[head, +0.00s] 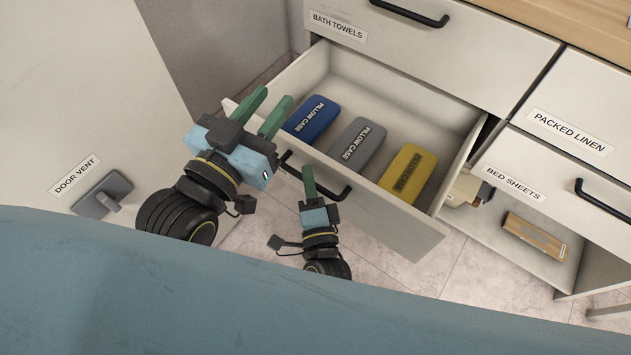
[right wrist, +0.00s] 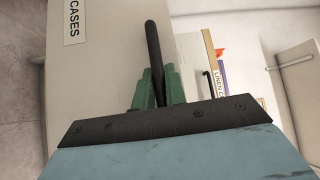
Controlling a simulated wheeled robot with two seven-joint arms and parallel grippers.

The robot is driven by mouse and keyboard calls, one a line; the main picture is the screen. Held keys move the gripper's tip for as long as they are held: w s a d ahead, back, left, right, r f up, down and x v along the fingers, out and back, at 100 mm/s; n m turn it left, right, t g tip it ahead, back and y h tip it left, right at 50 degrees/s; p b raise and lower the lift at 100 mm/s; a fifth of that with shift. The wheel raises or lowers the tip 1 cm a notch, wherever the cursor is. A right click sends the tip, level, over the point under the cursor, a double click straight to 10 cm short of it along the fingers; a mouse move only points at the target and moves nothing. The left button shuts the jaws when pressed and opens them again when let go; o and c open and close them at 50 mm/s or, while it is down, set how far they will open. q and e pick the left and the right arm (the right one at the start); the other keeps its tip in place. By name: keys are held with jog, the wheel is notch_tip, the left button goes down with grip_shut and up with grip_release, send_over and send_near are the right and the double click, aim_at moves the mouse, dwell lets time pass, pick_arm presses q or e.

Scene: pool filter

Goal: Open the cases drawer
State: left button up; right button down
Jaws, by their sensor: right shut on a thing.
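The cases drawer (head: 412,232) stands pulled out from the cabinet in the head view, its inside exposed. A blue (head: 311,119), a grey (head: 356,145) and a yellow (head: 408,173) pillow case lie in a row inside it. My right gripper (head: 308,183) is at the drawer's black bar handle (head: 338,195). In the right wrist view its green fingers (right wrist: 157,90) are shut on the handle (right wrist: 153,45), beside a label (right wrist: 72,20) reading "CASES". My left gripper (head: 274,103) is open and empty, its fingers apart near the drawer's left front corner.
The bath towels drawer (head: 475,50) above is closed. The packed linen (head: 582,105) and bed sheets (head: 545,167) fronts are at right, above an open compartment with a wooden block (head: 534,236). A door vent panel (head: 70,110) with a grey handle stands left. Bare floor shows below the drawer.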

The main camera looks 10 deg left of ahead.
jog(key=shift+s, duration=0.15)
pick_arm(q)
jog(key=shift+s+r, duration=0.1)
jog(key=shift+s, duration=0.05)
pick_arm(e)
jog(key=c, duration=1.5)
grip_release()
jog(key=shift+o, duration=0.2)
